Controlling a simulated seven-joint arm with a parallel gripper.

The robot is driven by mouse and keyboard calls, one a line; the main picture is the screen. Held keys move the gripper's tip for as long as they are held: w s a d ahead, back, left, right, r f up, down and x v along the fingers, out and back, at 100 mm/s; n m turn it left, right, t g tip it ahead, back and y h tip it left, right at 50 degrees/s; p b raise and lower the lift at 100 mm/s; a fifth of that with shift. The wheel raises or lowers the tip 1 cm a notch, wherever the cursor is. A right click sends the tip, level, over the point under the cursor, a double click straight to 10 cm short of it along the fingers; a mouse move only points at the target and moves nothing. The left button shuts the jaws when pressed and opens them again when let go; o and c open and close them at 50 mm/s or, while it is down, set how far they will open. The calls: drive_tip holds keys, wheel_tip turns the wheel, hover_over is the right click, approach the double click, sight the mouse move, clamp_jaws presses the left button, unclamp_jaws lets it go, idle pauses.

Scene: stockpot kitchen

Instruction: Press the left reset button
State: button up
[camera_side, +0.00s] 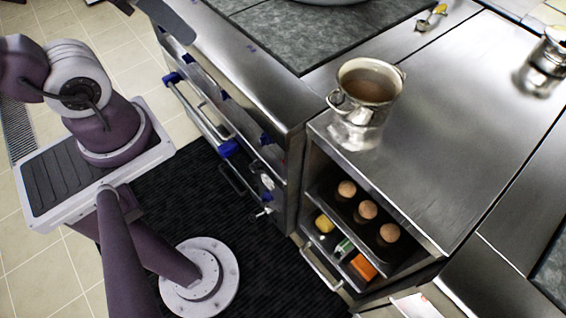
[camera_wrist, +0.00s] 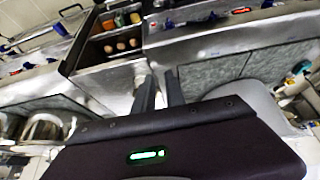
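My gripper (camera_wrist: 160,76) shows in the wrist view with two dark fingers apart and nothing visible between them. It is over the stove and counter area; I cannot make it out in the side view. The stove front (camera_side: 235,125) carries blue knobs and handles, with a round dial (camera_side: 267,181) near its right end. In the wrist view a stove front (camera_wrist: 215,25) has a small red-lit display (camera_wrist: 241,10) and blue knobs (camera_wrist: 168,24). I cannot pick out the left reset button in either view; it is too small or hidden.
A metal pot (camera_side: 362,108) stands on the steel counter (camera_side: 440,140), near the stove. Below is an open shelf with several round-topped jars (camera_side: 367,210) and coloured packets (camera_side: 362,267). A spoon (camera_side: 432,17) lies at the back. A dark mat (camera_side: 195,205) covers the floor.

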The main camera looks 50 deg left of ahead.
clamp_jaws()
idle(0.6)
idle(0.8)
